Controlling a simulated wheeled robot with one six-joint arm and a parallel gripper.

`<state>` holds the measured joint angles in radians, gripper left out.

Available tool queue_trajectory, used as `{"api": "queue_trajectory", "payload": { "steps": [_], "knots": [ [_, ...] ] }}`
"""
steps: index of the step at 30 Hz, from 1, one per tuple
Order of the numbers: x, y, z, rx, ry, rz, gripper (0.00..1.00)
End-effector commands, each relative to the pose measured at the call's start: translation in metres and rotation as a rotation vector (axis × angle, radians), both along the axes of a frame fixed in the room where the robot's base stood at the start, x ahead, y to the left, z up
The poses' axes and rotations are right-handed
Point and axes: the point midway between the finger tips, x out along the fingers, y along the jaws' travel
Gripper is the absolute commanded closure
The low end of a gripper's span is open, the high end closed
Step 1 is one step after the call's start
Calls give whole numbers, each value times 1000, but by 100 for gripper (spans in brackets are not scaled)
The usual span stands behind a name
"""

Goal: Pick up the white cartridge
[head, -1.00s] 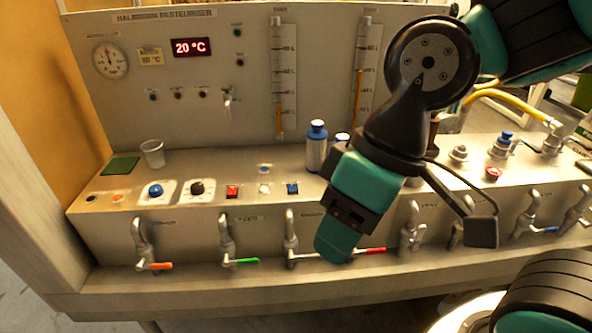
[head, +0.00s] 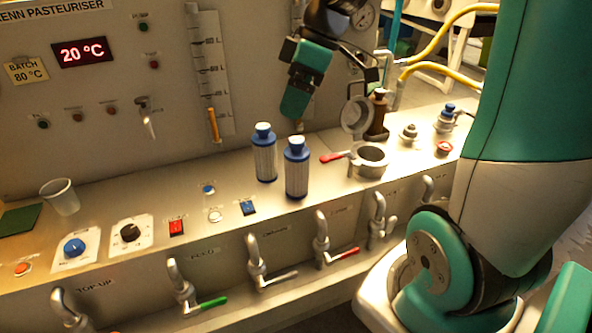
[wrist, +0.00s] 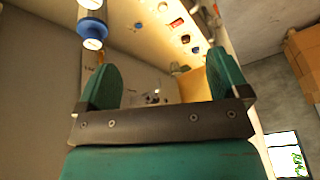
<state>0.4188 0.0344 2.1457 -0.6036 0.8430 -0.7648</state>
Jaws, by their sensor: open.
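Two pale, whitish-grey ribbed cartridges with blue caps and blue bases stand upright on the bench. The rear-left cartridge (head: 264,160) and the front-right cartridge (head: 296,172) are close together with a narrow gap. I cannot tell which one the task means. My gripper (head: 322,108) is above and behind them, in front of the back panel, open and empty, touching neither. In the wrist view my gripper (wrist: 163,68) shows two spread teal fingers. A blue and white cartridge part (wrist: 93,28) appears at upper left, outside the fingers.
A round metal port (head: 371,162) with a raised lid and red handle is right of the cartridges. A brown bottle (head: 378,118) stands behind it. A clear cup (head: 62,197) is at left. Knobs, switches and taps line the front.

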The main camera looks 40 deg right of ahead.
Motion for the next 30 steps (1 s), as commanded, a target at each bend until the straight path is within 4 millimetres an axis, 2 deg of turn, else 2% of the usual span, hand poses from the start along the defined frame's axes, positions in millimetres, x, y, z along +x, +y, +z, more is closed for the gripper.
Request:
{"api": "queue_trajectory", "payload": {
  "steps": [1,3,6,8,11,24,30],
  "knots": [
    [9,-31,-2,-10,-20,3,7],
    [14,-62,-2,-25,-49,28,7],
    [17,-92,-3,-42,-76,53,7],
    [18,-100,-5,-47,-83,64,7],
    [20,-100,-15,-47,-87,72,7],
    [41,-72,-100,-48,-85,68,7],
    [45,-67,-116,-49,-87,67,7]
  ]
}}
